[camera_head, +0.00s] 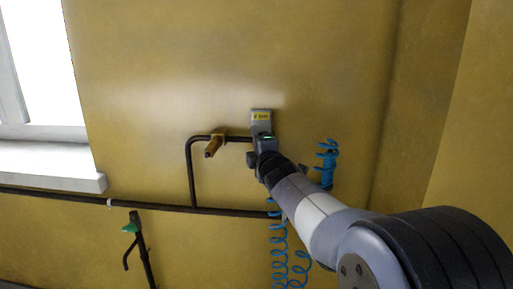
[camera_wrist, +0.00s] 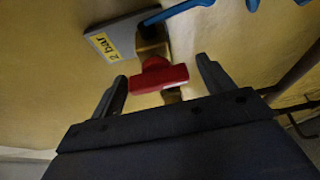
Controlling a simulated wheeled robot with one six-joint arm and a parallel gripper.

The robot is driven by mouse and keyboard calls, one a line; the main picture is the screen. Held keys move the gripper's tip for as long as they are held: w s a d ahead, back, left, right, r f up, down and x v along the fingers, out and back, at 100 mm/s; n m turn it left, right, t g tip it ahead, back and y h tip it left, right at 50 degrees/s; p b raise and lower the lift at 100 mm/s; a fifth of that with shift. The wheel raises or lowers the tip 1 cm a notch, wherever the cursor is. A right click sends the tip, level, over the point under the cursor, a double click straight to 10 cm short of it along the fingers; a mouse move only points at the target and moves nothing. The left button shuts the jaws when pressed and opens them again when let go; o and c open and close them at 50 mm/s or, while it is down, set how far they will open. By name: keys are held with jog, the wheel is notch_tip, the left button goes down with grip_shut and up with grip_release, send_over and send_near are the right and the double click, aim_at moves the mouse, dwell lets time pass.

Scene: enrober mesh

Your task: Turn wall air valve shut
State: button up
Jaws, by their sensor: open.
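The wall air valve shows in the wrist view as a red handle (camera_wrist: 160,76) on a brass body (camera_wrist: 152,44). It sits by a grey plate (camera_wrist: 112,32) with a yellow label reading "2 bar". My gripper (camera_wrist: 164,73) is open, with one finger on each side of the red handle. I cannot tell whether either finger touches it. In the head view the grey plate (camera_head: 261,116) shows on the wall, and my gripper (camera_head: 264,146) is just below it. My arm hides the red handle there.
A dark pipe (camera_head: 191,175) runs along the wall to a brass fitting (camera_head: 214,144) left of my gripper. Blue coiled hoses (camera_head: 279,240) hang below and right of my wrist. A green-topped tool (camera_head: 131,227) hangs at lower left. A window sill (camera_head: 50,168) juts out at left.

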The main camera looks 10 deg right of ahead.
jog(key=s, duration=1)
jog(key=shift+s+d+p, duration=0.35)
jog(key=shift+s+d, duration=0.05)
jog(key=w, duration=1.1)
jog(key=shift+a+b, duration=0.4)
jog(key=shift+s, duration=0.15)
